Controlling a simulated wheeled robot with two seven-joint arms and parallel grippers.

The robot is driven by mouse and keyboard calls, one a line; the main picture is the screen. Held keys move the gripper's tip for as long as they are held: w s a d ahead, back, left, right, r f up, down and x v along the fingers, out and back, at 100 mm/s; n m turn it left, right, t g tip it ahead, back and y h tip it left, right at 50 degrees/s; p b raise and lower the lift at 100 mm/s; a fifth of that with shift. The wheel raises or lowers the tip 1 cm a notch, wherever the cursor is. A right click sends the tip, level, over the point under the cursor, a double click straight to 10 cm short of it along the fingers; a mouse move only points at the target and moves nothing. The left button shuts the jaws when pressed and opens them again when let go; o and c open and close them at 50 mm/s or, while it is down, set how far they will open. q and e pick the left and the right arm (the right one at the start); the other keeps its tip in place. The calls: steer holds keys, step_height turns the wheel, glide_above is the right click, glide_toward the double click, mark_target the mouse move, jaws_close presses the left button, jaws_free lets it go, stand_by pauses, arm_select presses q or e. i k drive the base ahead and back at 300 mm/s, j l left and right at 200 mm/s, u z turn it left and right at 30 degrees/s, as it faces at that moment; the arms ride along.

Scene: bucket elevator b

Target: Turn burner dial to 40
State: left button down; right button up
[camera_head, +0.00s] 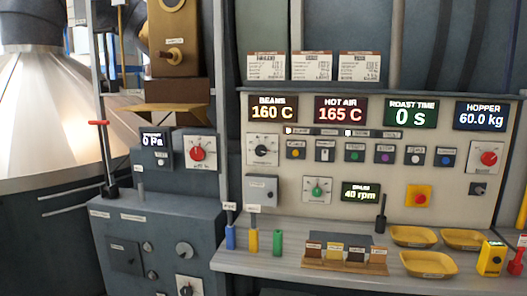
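Several dials show, and their labels are too small to read, so I cannot tell which is the burner dial. On the cream control panel (400,170) are a black-knobbed dial (262,150) at the upper left, a green-knobbed dial (317,189) at lower middle and a red-knobbed dial (488,157) at the right. Another red-knobbed dial (197,152) is on the grey box to the left. The scale numbers and pointer readings are not legible. Neither of my grippers is in view.
Displays read BEANS 160 C (272,110), HOT AIR 165 C (340,110), ROAST TIME 0 s and HOPPER 60.0 kg. A shelf (290,270) below the panel holds yellow trays (428,263), a sample rack (345,256) and coloured cylinders (252,241). A grey cabinet (150,225) stands left.

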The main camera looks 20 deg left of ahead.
mark_target(261, 150)
steer(key=i+l+u, duration=0.1)
steer(key=i+l, duration=0.65)
steer(key=l, duration=0.2)
steer(key=i+l+u, duration=0.15)
steer(key=i+l, duration=0.2)
steer(key=l, duration=0.15)
